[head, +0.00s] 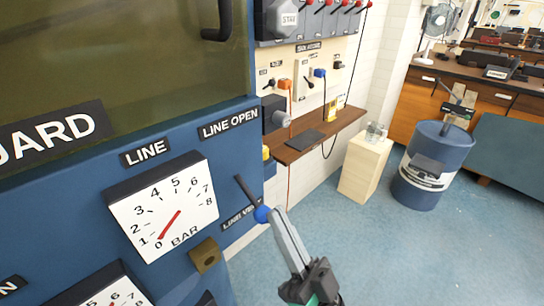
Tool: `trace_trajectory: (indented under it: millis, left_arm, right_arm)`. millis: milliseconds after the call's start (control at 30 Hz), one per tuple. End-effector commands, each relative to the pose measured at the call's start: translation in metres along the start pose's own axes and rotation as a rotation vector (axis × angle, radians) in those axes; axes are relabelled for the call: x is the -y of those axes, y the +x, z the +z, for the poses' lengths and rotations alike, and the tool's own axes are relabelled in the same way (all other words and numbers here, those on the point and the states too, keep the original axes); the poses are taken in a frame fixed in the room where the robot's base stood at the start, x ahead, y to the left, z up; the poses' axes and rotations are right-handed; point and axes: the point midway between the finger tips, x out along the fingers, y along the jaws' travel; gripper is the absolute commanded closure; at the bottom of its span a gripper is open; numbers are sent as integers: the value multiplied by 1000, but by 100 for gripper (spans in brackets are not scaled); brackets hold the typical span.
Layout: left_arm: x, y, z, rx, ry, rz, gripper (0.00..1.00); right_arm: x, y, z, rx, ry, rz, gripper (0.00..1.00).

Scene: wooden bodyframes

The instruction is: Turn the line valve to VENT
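The line valve lever (246,190) is a dark bar with a blue knob (262,214) at its end, on the right part of the blue panel. It slants down and right from its upper end, below the LINE OPEN label (229,123). The knob is by the lower label (240,217), whose end is partly hidden and seems to read LINE VENT. My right gripper (277,217) comes from below, its grey fingertips at the knob, seemingly touching it. The fingers overlap in this view, so their gap is hidden. My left gripper is not in view.
The LINE gauge (165,207) left of the lever has its red needle near 0. A brown block (205,255) sticks out below it. A wooden shelf (320,135), a pale wooden box (365,168) and a blue drum (432,165) stand farther right. Open floor lies between.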

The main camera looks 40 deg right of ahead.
Motion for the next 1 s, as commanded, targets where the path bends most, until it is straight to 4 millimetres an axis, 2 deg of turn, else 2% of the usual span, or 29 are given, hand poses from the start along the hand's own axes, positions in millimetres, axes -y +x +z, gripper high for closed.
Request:
trace_trajectory:
  millis: [33,467,567,733,833,1000]
  left_arm:
    - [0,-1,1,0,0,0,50]
    - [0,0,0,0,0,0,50]
    - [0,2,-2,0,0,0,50]
    - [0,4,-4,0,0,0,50]
    - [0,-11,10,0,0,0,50]
    - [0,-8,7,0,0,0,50]
  right_arm:
    - [-1,-2,8,24,0,3,100]
    - [-1,-3,7,28,0,3,100]
    - [1,0,-1,25,2,0,100]
    - [5,8,-30,7,8,-10,100]
    - [2,-25,-13,15,10,-9,100]
    - [1,-57,-5,15,12,-9,100]
